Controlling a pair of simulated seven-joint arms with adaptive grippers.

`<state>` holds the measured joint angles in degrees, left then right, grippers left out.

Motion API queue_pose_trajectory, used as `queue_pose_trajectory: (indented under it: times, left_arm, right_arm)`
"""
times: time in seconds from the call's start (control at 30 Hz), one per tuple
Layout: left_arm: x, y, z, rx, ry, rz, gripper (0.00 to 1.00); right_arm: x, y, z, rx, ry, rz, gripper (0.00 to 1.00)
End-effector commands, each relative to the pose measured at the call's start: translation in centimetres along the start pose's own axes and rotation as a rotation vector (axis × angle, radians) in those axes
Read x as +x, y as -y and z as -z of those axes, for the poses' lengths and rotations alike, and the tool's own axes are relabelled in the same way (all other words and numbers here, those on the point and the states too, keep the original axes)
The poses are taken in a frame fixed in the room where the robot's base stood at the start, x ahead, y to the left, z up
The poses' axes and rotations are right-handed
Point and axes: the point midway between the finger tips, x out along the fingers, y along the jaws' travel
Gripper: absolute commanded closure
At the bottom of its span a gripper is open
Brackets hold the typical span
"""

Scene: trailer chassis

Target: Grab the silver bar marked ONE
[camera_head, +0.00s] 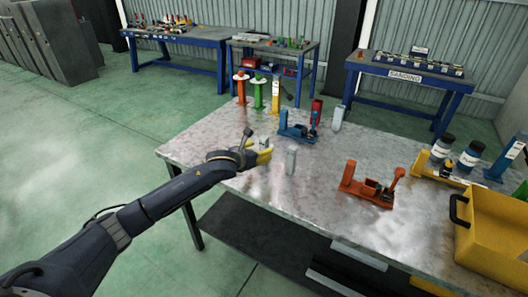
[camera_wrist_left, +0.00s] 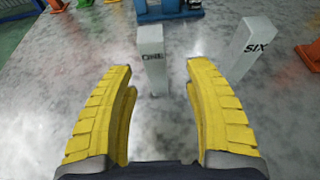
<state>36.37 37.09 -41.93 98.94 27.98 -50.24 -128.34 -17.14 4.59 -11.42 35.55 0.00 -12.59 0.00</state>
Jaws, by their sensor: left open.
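The silver bar marked ONE (camera_wrist_left: 152,56) stands upright on the metal table, ahead of my left gripper (camera_wrist_left: 160,82) in the left wrist view. It appears between the two yellow fingers, which are open and empty, with no clear contact. In the head view, the bar's top (camera_head: 264,141) shows just behind my left gripper (camera_head: 264,154), which partly hides it. A second silver bar, marked SIX (camera_wrist_left: 250,48), stands upright to the right; it also shows in the head view (camera_head: 291,160). My right gripper is not in view.
A blue fixture (camera_head: 298,133) stands behind the bars. An orange fixture (camera_head: 370,187) is to the right. Another silver bar (camera_head: 337,119) stands farther back, its marking unreadable. A yellow bin (camera_head: 492,235) sits at the right. The table's near left surface is clear.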

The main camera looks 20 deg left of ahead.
Motion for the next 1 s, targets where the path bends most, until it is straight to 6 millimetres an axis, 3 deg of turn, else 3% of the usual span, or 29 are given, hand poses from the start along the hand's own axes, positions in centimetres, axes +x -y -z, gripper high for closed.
queue_pose_trajectory:
  times: [0.5, 0.93, 1.0]
  left_arm:
    - [4.7, -0.6, 0.1, -0.002, -0.001, 0.000, 0.47]
    - [5.2, -0.6, 0.1, 0.000, 0.000, 0.000, 0.48]
    - [5.2, -0.6, 0.1, 0.000, 0.000, 0.000, 0.56]
  right_arm:
    - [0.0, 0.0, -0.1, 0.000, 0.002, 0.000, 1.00]
    - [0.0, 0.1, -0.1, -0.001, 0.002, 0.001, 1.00]
    - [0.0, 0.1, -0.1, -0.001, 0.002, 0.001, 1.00]
